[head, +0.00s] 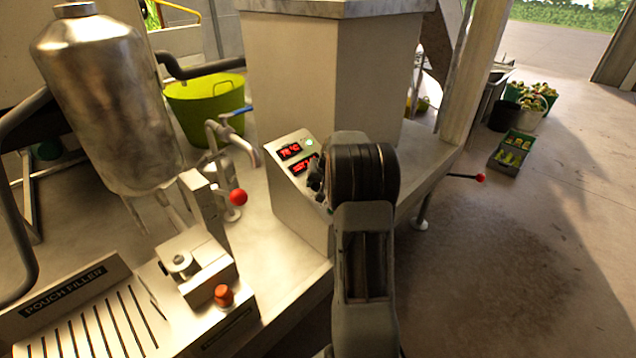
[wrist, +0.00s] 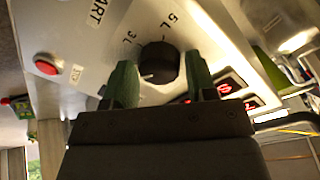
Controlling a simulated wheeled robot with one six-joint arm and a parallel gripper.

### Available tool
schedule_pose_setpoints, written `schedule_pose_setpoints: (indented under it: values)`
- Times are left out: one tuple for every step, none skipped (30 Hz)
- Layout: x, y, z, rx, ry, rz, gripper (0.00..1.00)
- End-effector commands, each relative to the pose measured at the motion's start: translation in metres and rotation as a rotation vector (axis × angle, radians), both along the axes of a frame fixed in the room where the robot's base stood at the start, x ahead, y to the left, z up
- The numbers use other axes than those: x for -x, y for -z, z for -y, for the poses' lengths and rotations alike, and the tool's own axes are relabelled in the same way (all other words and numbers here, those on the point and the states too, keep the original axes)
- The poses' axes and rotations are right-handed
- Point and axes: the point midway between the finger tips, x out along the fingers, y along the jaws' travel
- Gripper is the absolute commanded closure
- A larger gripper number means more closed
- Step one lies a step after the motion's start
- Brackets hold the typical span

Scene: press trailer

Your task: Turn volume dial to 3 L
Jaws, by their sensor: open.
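The volume dial (wrist: 158,64) is a round black knob on the pale panel, with "3 L" and "5 L" printed beside it. A small pale mark shows at its lower left edge, but I cannot tell for sure which label it points to. My gripper (wrist: 158,60) is open, with one green finger on each side of the dial. I cannot tell whether either finger touches it. In the head view, the control box (head: 300,215) carries the panel, and my arm hides the dial and most of my gripper.
Red displays (wrist: 226,88) sit close to the right finger in the wrist view. A red button (wrist: 46,66) is at the left.

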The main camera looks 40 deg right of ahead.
Motion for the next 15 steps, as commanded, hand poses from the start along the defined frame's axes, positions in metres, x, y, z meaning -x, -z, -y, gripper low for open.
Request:
schedule_pose_setpoints:
  values:
    - [0.0000,-0.0001,-0.0001,0.000,0.000,0.000,0.48]
    - [0.0000,-0.0001,-0.0001,0.000,0.000,0.000,0.49]
    - [0.0001,-0.0001,-0.0001,0.000,0.000,0.000,0.53]
    - [0.0001,-0.0002,-0.0001,0.000,0.000,0.000,0.56]
    - [0.0001,-0.0002,-0.0001,0.000,0.000,0.000,0.59]
    - [0.0001,-0.0002,-0.0001,0.000,0.000,0.000,0.63]
    - [0.0001,-0.0002,-0.0001,0.000,0.000,0.000,0.65]
    - [0.0001,-0.0002,-0.0001,0.000,0.000,-0.001,0.68]
    - [0.0001,-0.0002,-0.0001,0.000,0.000,-0.001,0.72]
    - [0.0002,-0.0003,-0.0001,0.000,0.000,-0.001,0.75]
    - [0.0002,-0.0002,0.0000,0.000,0.000,-0.001,0.78]
    - [0.0003,-0.0002,-0.0001,0.000,0.000,-0.001,0.82]
    - [0.0003,-0.0002,-0.0001,0.000,0.000,-0.001,0.82]
    - [0.0003,-0.0002,-0.0001,0.000,0.000,-0.001,0.82]
    - [0.0003,-0.0003,0.0000,-0.001,0.001,-0.001,0.82]
